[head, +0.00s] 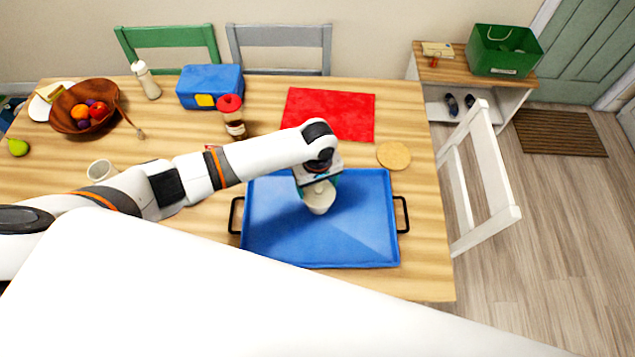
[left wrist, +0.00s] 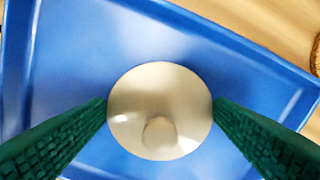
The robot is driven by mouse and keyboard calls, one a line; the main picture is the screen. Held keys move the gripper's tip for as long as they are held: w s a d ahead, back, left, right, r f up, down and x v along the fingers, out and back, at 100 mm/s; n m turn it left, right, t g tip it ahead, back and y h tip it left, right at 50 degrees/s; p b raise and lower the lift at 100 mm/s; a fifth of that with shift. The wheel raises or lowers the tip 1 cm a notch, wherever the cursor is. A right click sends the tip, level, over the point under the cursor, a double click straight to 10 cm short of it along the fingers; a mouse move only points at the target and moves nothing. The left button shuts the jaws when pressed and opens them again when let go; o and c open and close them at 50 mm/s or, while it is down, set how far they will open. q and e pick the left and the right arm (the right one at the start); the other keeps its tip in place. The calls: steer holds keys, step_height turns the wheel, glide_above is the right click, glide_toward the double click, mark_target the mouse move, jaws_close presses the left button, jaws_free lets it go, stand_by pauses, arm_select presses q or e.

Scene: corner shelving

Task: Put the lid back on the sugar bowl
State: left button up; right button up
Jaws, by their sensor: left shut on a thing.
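The sugar bowl's lid (left wrist: 160,90) is a round cream disc with a small knob, seen from above in the left wrist view. My left gripper (head: 318,187) is shut on it, with a green finger against each side of its rim. In the head view a cream, rounded shape (head: 320,203) shows under the gripper, over the blue tray (head: 270,235). The lid and gripper hide how the lid and bowl meet; I cannot tell whether the lid is seated or just above. My right gripper is not in view.
The tray is otherwise bare. A red mat (head: 350,112), a round cork mat (head: 393,156) and a jar with a red lid (head: 232,112) lie or stand behind it. A mug (head: 101,170) stands left under my arm. A white chair (head: 487,190) is at the right.

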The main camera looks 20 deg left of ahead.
arm_select(q)
steer(key=shift+p, duration=0.5)
stand_by(0.5)
steer(key=o, duration=1)
steer(key=shift+r, duration=0.1)
steer(key=shift+r+p, duration=3.4)
steer(key=shift+p, duration=0.85)
jaws_close()
